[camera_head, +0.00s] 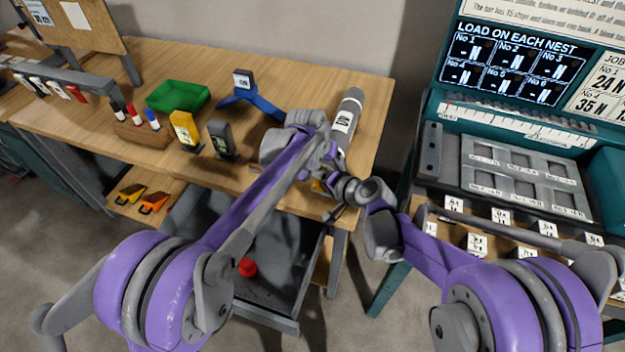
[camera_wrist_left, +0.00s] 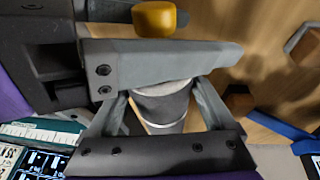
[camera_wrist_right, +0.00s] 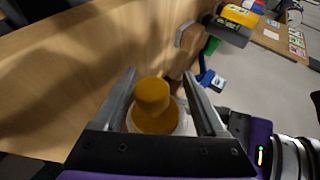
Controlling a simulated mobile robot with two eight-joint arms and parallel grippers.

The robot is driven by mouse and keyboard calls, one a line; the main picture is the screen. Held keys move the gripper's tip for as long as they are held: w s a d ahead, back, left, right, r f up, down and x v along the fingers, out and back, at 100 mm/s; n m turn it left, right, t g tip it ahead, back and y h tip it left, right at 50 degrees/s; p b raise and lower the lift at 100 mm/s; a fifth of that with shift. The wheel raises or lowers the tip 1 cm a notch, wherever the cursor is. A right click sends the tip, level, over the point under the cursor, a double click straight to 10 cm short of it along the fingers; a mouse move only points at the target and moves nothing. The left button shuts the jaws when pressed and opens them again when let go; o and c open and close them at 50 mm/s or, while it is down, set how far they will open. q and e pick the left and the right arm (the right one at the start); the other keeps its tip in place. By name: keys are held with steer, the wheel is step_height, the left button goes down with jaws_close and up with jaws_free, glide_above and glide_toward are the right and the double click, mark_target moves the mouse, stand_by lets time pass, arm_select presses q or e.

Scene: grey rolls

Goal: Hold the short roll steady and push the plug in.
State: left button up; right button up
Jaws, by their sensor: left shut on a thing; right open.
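The grey roll (camera_head: 349,108) with a white label shows at the right end of the wooden table, its near part hidden behind my left gripper. My left gripper (camera_head: 318,160) is shut on a grey roll (camera_wrist_left: 166,106), which sits between its fingers in the left wrist view. The yellow plug (camera_wrist_right: 152,105) is at the roll's near end, with a pale rim around its base. It also shows past the finger in the left wrist view (camera_wrist_left: 155,18). How deep it sits is unclear. My right gripper (camera_wrist_right: 163,100) is open, with its fingers on either side of the plug.
A blue stand (camera_head: 243,98), a green tray (camera_head: 178,97), a yellow device (camera_head: 185,128) and a dark device (camera_head: 221,139) stand left of my grippers. A red thing (camera_head: 247,267) lies in the open drawer (camera_head: 277,312). A teal bench (camera_head: 450,110) stands to the right.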

steer(key=v, duration=1.2)
